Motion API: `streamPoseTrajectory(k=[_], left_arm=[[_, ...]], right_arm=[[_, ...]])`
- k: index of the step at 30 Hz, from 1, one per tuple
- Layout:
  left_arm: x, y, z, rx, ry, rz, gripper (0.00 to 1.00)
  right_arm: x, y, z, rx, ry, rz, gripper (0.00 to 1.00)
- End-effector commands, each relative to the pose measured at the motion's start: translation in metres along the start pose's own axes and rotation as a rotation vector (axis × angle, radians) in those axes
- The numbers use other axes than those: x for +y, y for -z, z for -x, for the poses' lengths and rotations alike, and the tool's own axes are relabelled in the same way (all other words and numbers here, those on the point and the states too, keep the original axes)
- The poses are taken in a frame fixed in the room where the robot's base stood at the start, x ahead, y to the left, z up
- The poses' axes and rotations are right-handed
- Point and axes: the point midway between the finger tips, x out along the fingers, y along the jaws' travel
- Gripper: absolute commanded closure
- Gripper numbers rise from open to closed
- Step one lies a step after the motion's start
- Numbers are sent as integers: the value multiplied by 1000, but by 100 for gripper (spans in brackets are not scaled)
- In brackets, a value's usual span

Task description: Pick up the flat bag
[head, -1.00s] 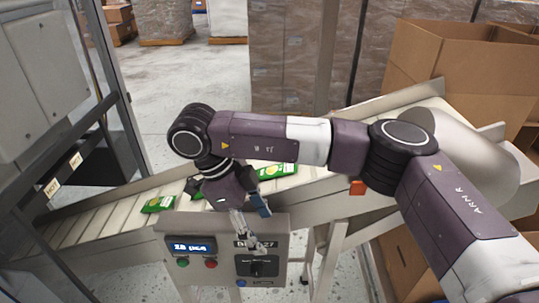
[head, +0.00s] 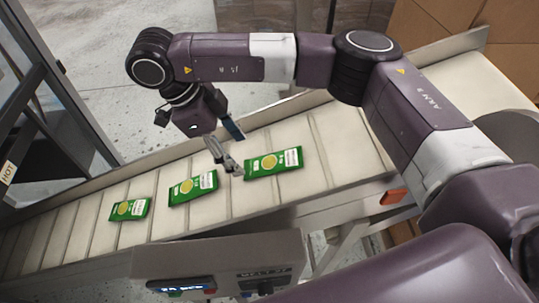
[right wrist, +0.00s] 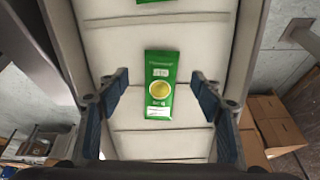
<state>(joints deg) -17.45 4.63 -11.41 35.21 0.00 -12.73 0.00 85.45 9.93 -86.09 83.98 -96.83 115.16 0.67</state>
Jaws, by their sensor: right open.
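Three green bags with a yellow disc lie apart in a row on the pale conveyor belt (head: 328,135). In the head view they are a left bag (head: 130,209), a middle bag (head: 194,187) and a right bag (head: 273,163). My right gripper (head: 230,150) is open and empty above the belt, between the middle and right bags in the picture. In the right wrist view one green bag (right wrist: 160,86) lies face up between the spread fingers (right wrist: 159,95), below them and untouched. My left gripper is out of view.
A control box (head: 215,258) with a display stands at the near side of the belt. Side rails (head: 290,104) edge the conveyor. A dark-framed glass panel (head: 50,110) stands at left, and cardboard boxes (head: 510,45) at the back right.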

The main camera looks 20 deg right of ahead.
Motion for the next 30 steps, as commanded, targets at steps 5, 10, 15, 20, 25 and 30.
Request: streamPoseTrajectory(k=[5,10,15,20,25,30], left_arm=[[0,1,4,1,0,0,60],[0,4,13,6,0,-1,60],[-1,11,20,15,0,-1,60],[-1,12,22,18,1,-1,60],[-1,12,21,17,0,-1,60],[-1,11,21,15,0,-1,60]], right_arm=[[0,2,-15,0,-3,-1,40],[-1,5,-31,1,-5,0,40],[-2,6,-52,0,-5,-1,40],[-3,6,-64,-1,-1,-1,40],[-3,5,-65,-1,0,-1,40],[-3,5,-65,-1,0,-1,50]])
